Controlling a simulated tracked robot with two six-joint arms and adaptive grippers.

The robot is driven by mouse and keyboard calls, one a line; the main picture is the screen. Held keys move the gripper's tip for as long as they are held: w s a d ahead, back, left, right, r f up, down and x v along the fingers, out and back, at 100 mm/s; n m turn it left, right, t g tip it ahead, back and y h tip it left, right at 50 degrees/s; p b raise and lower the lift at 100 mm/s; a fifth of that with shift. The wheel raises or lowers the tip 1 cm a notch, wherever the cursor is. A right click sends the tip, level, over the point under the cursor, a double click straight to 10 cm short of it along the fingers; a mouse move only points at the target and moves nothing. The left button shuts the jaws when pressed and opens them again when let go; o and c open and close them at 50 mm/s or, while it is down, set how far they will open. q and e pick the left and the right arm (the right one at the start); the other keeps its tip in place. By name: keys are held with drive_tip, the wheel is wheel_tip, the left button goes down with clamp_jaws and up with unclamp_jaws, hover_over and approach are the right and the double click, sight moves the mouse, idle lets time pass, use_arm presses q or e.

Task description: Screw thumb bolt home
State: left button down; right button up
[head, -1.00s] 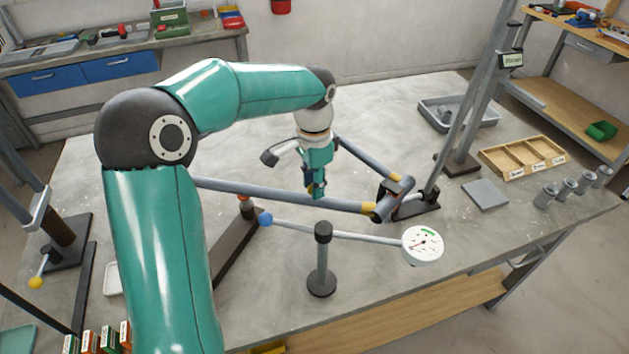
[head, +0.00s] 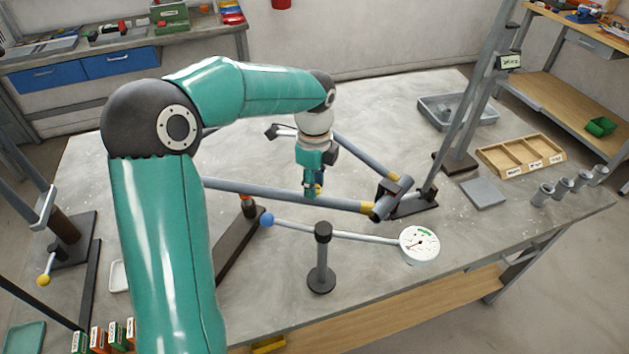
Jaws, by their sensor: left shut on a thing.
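My left gripper (head: 314,186) points down just behind the long grey tube of the frame (head: 285,195). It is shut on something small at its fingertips. That thing is mostly hidden by the fingers, so I cannot make out the thumb bolt or how deep it sits. The frame's tubes meet at a grey joint with yellow bands (head: 383,205) at the right, held in a dark clamp (head: 412,208). My right gripper is not in view.
A dial gauge (head: 419,244) on an arm with a blue ball end (head: 267,220) stands on a post (head: 321,262) in front. A wooden compartment tray (head: 520,156), a grey plate (head: 484,194) and several metal cylinders (head: 543,194) lie at the right. A grey bin (head: 458,110) stands behind.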

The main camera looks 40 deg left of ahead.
use_arm(q)
drive_tip(key=m+p, duration=0.1)
drive_tip(key=m, duration=0.4)
drive_tip(key=shift+m, duration=0.3)
drive_tip(key=m+p, duration=0.1)
drive_tip(key=m, duration=0.4)
drive_tip(key=shift+m+p, duration=0.3)
drive_tip(key=shift+m, duration=0.1)
drive_tip(key=c, duration=0.8)
unclamp_jaws()
drive_tip(key=shift+s+d, duration=0.1)
drive_tip(key=shift+c, duration=0.2)
wheel_tip(320, 180, up, 12)
